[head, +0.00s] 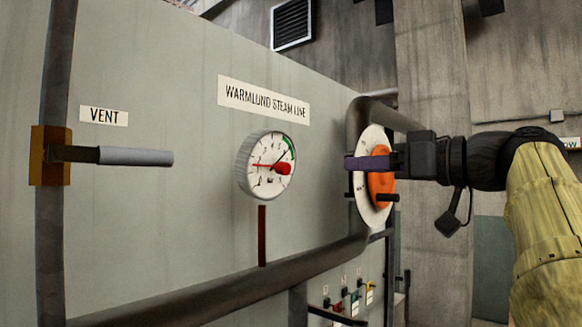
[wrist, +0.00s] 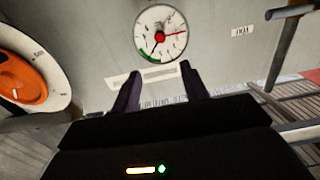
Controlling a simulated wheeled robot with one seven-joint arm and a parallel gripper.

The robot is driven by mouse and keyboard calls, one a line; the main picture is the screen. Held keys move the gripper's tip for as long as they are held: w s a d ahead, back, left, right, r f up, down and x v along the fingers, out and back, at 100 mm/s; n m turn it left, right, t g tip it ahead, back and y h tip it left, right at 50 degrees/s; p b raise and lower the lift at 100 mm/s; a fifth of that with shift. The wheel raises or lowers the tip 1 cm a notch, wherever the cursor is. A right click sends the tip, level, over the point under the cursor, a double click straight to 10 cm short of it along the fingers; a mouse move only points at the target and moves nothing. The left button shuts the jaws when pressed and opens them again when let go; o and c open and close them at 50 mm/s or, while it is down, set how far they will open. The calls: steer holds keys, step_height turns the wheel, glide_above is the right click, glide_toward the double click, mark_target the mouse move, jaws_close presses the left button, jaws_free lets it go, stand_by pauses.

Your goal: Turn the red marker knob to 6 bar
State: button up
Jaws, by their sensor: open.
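The round white pressure gauge (head: 266,165) is on the grey panel, under the Warmlund Steam Line label. Its red marker knob (head: 282,168) sticks out from the dial, with a thin red pointer towards the left. A black needle points up and right near the green band. My gripper (head: 352,163) is right of the gauge, apart from it, with its dark purple fingers pointing left. In the wrist view my gripper (wrist: 160,82) is open and empty, and the gauge (wrist: 171,14) with its red knob (wrist: 160,36) lies beyond the fingertips, upside down.
An orange dial (head: 380,181) on a white disc (head: 366,207) shows behind my gripper. A vent lever (head: 135,157) juts out at left. A thick pipe (head: 220,288) runs below the gauge. The panel between gauge and vent lever is clear.

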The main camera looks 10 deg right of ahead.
mark_target(289, 168)
steer(key=p+x, duration=0.6)
steer(key=x, duration=0.9)
steer(key=shift+w+a+r+p, duration=0.1)
steer(key=shift+w+a+p, duration=0.1)
steer(key=shift+p, duration=0.2)
steer(key=shift+w+a, duration=0.3)
steer(key=shift+w, duration=0.1)
steer(key=shift+c, duration=0.3)
jaws_close()
